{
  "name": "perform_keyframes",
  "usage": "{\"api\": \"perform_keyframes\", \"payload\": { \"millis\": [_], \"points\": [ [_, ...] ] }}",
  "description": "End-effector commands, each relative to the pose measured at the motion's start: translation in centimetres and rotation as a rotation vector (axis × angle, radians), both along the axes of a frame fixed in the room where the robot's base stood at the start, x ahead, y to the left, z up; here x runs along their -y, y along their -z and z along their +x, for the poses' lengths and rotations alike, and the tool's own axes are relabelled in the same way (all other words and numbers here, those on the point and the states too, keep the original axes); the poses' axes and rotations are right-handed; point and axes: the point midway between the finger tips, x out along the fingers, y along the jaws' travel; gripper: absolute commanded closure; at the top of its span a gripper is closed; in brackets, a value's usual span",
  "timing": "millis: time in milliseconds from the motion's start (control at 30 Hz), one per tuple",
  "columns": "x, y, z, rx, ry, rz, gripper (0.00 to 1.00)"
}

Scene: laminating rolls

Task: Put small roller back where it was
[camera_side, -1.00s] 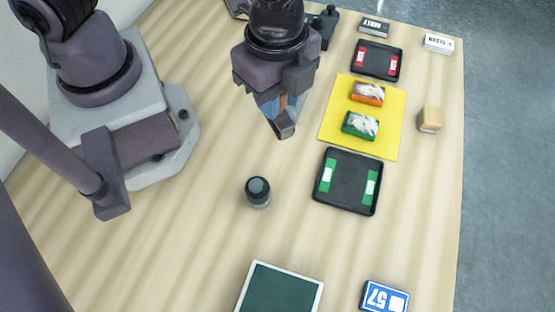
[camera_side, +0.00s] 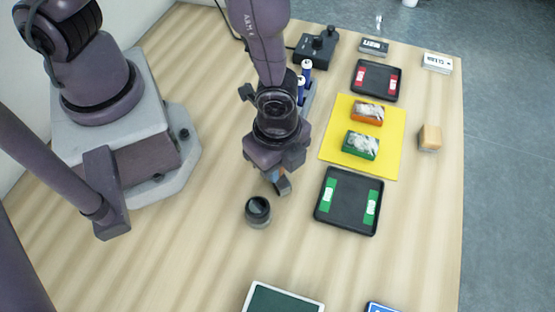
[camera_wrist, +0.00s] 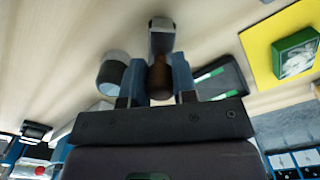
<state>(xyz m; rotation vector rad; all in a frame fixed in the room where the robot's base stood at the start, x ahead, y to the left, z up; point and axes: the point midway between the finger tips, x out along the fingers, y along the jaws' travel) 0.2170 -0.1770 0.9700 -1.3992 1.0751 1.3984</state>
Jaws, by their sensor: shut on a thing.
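My gripper (camera_side: 277,178) is above the wooden table in the side view, left of the green-marked tray. Its blue fingers (camera_wrist: 157,82) are shut on a tool with a brown handle (camera_wrist: 160,78) and a grey-and-black head (camera_wrist: 162,37), which looks like the small roller. In the side view only its grey end (camera_side: 284,187) shows below the fingers. A rack (camera_side: 308,100) with blue-handled tools (camera_side: 306,69) stands behind my gripper, partly hidden by my arm. I cannot tell whether it has a free slot.
A dark-topped round pot (camera_side: 258,211) stands close to my gripper; it also shows in the wrist view (camera_wrist: 113,72). A green-marked black tray (camera_side: 348,202), a yellow mat (camera_side: 390,150) with orange and green blocks, and a red-marked tray (camera_side: 376,81) lie to the right. A green board (camera_side: 283,301) is in front.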

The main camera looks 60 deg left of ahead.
Motion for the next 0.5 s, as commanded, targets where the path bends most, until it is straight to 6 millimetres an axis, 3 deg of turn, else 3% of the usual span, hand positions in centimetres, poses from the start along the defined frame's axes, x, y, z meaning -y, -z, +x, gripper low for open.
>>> {"api": "perform_keyframes", "payload": {
  "millis": [333, 367, 467, 500],
  "points": [
    [0.02, 0.29, 0.04, 0.000, -0.001, -0.001, 1.00],
    [0.00, 0.34, 0.02, 0.000, -0.001, 0.000, 0.72],
    [0.02, 0.29, 0.03, 0.000, -0.001, -0.001, 0.49],
    [0.02, 0.29, 0.03, 0.000, -0.001, -0.001, 0.49]
  ]
}}
